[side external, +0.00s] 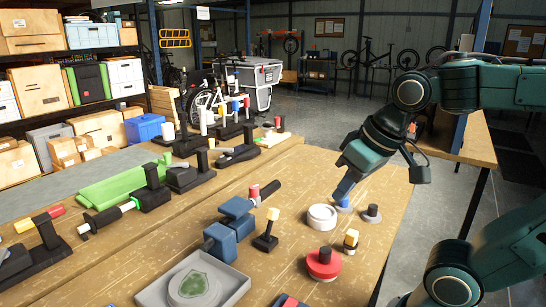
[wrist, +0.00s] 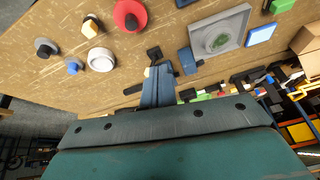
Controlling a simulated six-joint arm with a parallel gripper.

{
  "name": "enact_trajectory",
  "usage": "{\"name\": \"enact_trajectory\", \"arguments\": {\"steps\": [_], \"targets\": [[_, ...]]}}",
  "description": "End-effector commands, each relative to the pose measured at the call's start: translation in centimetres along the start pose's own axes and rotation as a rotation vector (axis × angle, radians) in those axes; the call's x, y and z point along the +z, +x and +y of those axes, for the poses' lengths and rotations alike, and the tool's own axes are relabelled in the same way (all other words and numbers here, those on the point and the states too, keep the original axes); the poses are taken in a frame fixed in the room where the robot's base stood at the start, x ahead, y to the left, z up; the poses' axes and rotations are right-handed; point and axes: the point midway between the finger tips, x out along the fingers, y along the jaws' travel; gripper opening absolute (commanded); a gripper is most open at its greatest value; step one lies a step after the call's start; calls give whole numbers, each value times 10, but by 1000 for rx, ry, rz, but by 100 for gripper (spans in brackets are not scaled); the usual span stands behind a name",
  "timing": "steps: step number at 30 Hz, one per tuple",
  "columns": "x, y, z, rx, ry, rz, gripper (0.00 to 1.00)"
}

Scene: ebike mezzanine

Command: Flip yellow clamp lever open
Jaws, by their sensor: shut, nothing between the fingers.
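A short yellow lever (side external: 272,214) stands upright on a small black base (side external: 264,242) beside the blue vise, in the side view. In the wrist view the black base (wrist: 154,52) lies just beyond my fingertips, and the yellow part beside them is partly hidden. Another yellow-topped black piece (side external: 351,236) stands nearer the table's right edge; it also shows in the wrist view (wrist: 90,27). My gripper (side external: 344,195) is shut and empty, pointing down. In the side view it overlaps a blue knob (side external: 343,207); its fingers (wrist: 160,72) appear together in the wrist view. Contact is not visible.
A white ring (side external: 321,218), a red round knob (side external: 323,264) and a black knob (side external: 372,213) stand nearby. The blue vise (side external: 235,218) and grey tray (side external: 193,284) lie to the left. Several toggle clamps crowd the back.

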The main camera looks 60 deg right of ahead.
Motion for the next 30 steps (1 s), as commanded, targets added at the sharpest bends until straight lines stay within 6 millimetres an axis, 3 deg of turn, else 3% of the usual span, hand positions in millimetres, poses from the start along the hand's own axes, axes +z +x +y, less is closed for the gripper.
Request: {"name": "enact_trajectory", "arguments": {"steps": [14, 30], "targets": [[-65, 19, 13, 34, 363, -122, 0], [-130, 65, 49, 97, 776, -250, 0]]}}
